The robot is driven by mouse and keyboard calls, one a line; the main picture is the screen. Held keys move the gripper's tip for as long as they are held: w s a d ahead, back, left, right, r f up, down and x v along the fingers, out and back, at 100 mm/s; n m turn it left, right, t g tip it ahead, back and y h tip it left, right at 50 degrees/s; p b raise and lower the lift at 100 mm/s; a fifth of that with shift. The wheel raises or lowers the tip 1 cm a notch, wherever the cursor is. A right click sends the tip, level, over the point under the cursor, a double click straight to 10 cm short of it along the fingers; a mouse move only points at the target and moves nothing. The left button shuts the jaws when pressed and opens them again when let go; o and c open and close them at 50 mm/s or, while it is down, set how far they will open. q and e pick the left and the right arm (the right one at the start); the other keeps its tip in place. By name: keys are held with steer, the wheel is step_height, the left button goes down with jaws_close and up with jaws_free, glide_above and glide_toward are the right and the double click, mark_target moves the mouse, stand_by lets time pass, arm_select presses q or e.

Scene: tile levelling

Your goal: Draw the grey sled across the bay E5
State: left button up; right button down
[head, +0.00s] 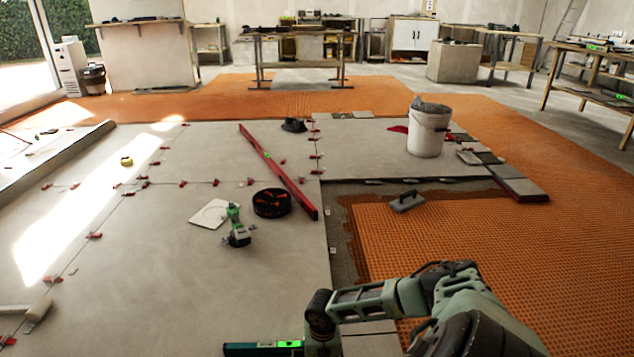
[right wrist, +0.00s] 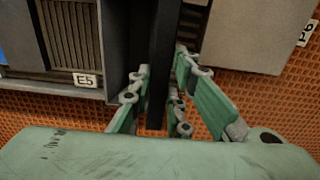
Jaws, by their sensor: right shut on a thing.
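In the right wrist view my right gripper (right wrist: 160,85) is shut on a dark upright bar (right wrist: 165,40), with a green finger on each side. I cannot tell whether this bar belongs to the grey sled. Left of the bar is a grey-framed piece with a dark ribbed inset (right wrist: 70,35), and a white E5 label (right wrist: 85,80) sits at its lower edge. In the head view my right arm reaches in from the bottom right; its fingers are not visible there. My left gripper is in neither view.
Orange matting (head: 440,235) lies bare at right. A grey panel (right wrist: 250,30) is right of the bar.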

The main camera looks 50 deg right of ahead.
steer(key=shift+s+d, duration=0.2)
steer(key=shift+s, duration=0.1)
steer(key=c, duration=1.6)
jaws_free()
steer(key=shift+c, duration=0.2)
steer(key=shift+w+r, duration=0.1)
steer(key=shift+r, duration=0.3)
step_height(320, 180, up, 11)
steer(key=shift+r, duration=0.1)
steer(key=shift+a, duration=0.1)
